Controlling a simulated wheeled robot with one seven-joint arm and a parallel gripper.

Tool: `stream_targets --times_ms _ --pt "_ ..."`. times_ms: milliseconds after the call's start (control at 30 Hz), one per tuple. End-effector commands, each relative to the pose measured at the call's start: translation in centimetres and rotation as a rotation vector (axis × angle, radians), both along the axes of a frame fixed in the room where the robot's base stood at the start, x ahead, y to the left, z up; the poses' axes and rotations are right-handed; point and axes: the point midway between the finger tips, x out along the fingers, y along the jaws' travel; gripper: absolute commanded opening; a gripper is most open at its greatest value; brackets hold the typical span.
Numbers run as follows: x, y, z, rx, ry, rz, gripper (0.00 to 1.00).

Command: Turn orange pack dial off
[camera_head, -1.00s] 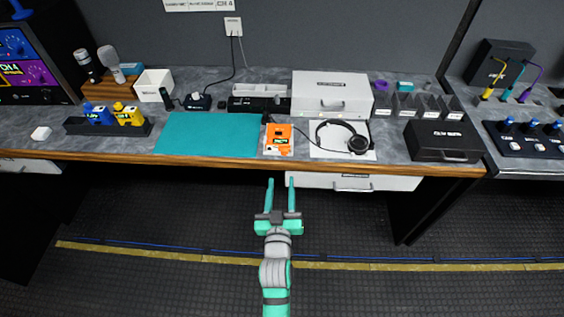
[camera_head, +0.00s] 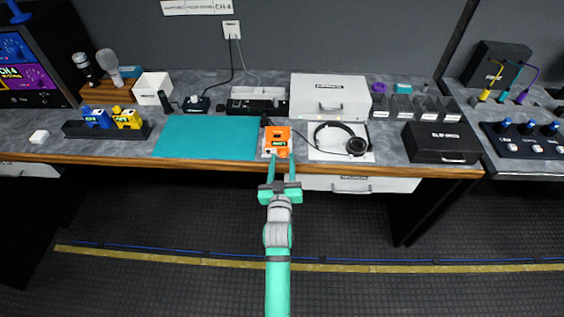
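The orange pack (camera_head: 277,138) sits on the desk near its front edge, between the teal mat and the headphones. A small dark mark and a green label show on it; its dial is too small to make out. My gripper (camera_head: 283,168) is open, with its two teal fingers apart and pointing at the pack from the front. The fingertips overlap the pack's near edge in the view. I cannot tell whether they touch it. Nothing shows between the fingers.
The teal mat (camera_head: 206,137) lies left of the pack. Headphones (camera_head: 341,138) lie on a white sheet to the right. A white case (camera_head: 330,95) stands behind, and a black case (camera_head: 441,143) is further right. The wooden desk edge (camera_head: 420,171) runs under my gripper.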

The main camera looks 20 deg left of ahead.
Motion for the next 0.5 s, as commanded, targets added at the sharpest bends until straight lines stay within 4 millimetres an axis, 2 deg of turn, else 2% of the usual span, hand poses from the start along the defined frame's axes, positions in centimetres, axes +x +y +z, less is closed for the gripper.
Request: stream_targets --times_ms 200,367,500 --pt "0.02 -0.05 0.00 0.000 0.000 -0.001 0.39" --pt "0.02 -0.05 0.00 0.000 0.000 -0.001 0.01" --pt "0.01 -0.04 0.00 -0.003 -0.001 -0.001 0.00"
